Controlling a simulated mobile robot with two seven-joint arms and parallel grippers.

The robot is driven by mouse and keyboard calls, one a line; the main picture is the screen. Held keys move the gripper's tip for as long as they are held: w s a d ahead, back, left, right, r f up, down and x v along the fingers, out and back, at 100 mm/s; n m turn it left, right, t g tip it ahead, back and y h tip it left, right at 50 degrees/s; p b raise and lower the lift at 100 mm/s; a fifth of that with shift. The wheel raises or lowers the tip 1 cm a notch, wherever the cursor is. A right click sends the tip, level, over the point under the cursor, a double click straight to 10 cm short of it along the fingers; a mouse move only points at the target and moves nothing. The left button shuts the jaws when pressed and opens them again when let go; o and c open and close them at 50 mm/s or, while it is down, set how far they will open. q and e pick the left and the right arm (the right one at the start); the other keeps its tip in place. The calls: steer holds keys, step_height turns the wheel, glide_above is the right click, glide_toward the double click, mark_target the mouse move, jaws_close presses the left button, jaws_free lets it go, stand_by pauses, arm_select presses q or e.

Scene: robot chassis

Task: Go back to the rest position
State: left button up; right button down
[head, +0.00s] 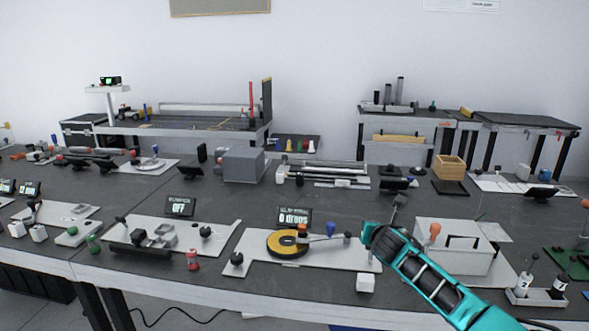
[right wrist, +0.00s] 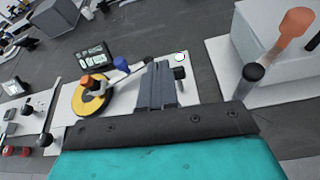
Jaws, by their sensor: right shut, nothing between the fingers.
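My right arm comes in from the lower right in the head view, teal and black. My right gripper (head: 399,203) is above the table, near the right end of a white board (head: 318,278). In the right wrist view the gripper's fingers (right wrist: 158,72) are together with nothing between them. The board carries a yellow and black disc (head: 288,244), left of the gripper, and a small display reading "0 drops" (head: 295,218). The disc also shows in the right wrist view (right wrist: 92,96). My left gripper is not in the head view.
A white box (head: 455,262) with an orange-topped post (head: 435,231) stands close to the right of my arm. A white cube (head: 366,283) lies near the front edge. Other boards, a grey box (head: 243,164) and a wooden crate (head: 450,167) fill the table.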

steer(key=s+a+f+m+g+y, duration=0.1)
steer(key=s+a+f+m+y, duration=0.1)
steer(key=s+a+f+m, duration=0.35)
steer(key=s+a+f+m+y, duration=0.1)
steer(key=s+a+f+m, duration=0.1)
steer(key=s+f+m, duration=0.5)
steer(key=s+a+f+m+g+y, duration=0.15)
steer(key=s+a+f, duration=0.3)
steer(key=s, duration=0.45)
steer(key=s+d+m, duration=0.2)
steer(key=s+m, duration=1.3)
steer(key=s, duration=0.5)
steer(key=shift+d+f+m, duration=0.3)
steer(key=shift+d+f, duration=0.05)
steer(key=shift+f, duration=0.05)
steer(key=shift+s, duration=0.1)
